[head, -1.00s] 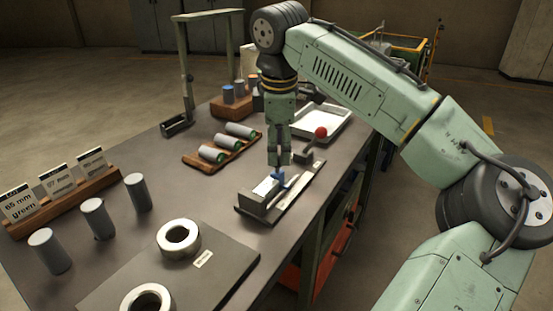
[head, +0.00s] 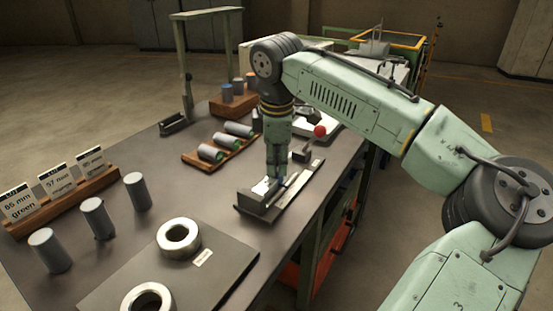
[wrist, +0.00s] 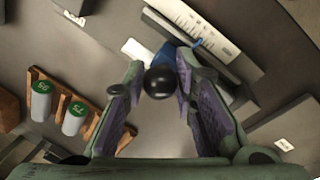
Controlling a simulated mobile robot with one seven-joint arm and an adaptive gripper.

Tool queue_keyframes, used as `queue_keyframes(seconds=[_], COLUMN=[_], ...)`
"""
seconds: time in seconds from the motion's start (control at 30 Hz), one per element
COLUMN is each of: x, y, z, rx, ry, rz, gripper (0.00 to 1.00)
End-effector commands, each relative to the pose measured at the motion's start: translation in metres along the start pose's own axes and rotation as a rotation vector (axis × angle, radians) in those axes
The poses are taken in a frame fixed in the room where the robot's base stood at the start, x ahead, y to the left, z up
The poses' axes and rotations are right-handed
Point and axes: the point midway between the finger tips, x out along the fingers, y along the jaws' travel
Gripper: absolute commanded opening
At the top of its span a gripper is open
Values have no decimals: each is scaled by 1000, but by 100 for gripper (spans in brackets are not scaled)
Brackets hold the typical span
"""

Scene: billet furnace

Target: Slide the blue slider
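The blue slider (wrist: 166,54) shows in the wrist view as a blue block with a round black knob (wrist: 160,82) in front of it. My gripper (wrist: 160,95) is open, with its purple-padded fingers on either side of the knob and a gap to each. In the head view my gripper (head: 276,176) points down at the grey slide fixture (head: 259,202) on the table. There the fingers hide most of the slider. A white label strip (wrist: 206,28) lies along the fixture in the wrist view.
A lever with a red ball (head: 320,131) stands just behind the fixture. A wooden rack (head: 207,163) with several green-ended cylinders lies to the left. Metal rings on a dark plate (head: 215,272) are in front. Bare table lies between the rack and the fixture.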

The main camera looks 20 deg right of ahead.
Motion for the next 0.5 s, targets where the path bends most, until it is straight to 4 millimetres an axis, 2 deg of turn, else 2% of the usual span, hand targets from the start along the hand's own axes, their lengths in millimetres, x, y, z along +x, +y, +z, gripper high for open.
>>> queue_keyframes(seconds=[0.03,0.33,0.5], x=[0,0,0], y=[0,0,0], z=[0,0,0], rx=[0,0,0], ry=[0,0,0], rz=[0,0,-1], gripper=[20,0,0])
